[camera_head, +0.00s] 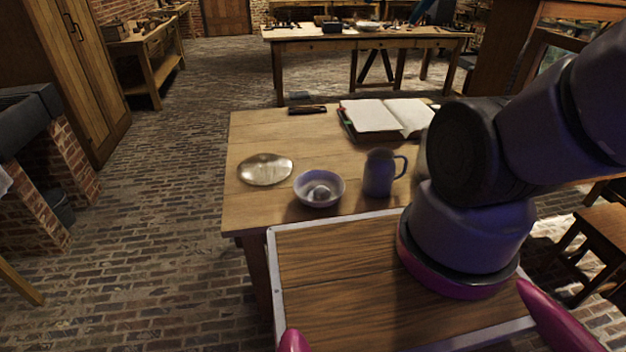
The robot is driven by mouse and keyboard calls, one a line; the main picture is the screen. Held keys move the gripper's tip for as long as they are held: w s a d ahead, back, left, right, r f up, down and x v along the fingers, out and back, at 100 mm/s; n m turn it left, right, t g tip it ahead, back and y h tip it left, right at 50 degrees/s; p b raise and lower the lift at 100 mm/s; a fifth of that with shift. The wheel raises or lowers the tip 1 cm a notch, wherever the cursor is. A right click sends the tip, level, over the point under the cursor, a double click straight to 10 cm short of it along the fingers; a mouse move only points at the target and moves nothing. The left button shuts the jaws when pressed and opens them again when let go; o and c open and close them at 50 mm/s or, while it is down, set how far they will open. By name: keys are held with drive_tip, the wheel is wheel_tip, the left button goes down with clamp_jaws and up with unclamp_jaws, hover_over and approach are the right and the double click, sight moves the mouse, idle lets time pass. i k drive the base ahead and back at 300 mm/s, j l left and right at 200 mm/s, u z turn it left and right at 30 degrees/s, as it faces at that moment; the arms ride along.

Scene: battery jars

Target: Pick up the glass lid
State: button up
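A round, flat, shiny disc, which looks like the glass lid (265,169), lies on the wooden table (255,212) near its left edge. It is pale and see-through, with wood tones showing in it. Nothing covers it. My dark arm with a magenta band comes in from the right and bends down in the foreground, well to the right of the lid. I cannot make out my gripper or its fingertips in this view, so whether it holds anything does not show.
A small bowl (311,200) with something round inside stands just right of the lid. An open book (375,117) and a dark slim object (307,109) lie farther back. A metal-edged wooden surface (330,280) fills the foreground.

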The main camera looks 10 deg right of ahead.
sight(266, 168)
drive_tip(key=i+l+z, duration=0.15)
drive_tip(key=z, duration=0.85)
drive_tip(key=u, duration=1.5)
drive_tip(key=z, duration=1.5)
drive_tip(key=j+u, duration=0.25)
drive_tip(key=i+j+u, duration=0.1)
drive_tip(key=j+u, duration=0.2)
drive_tip(key=j, duration=0.1)
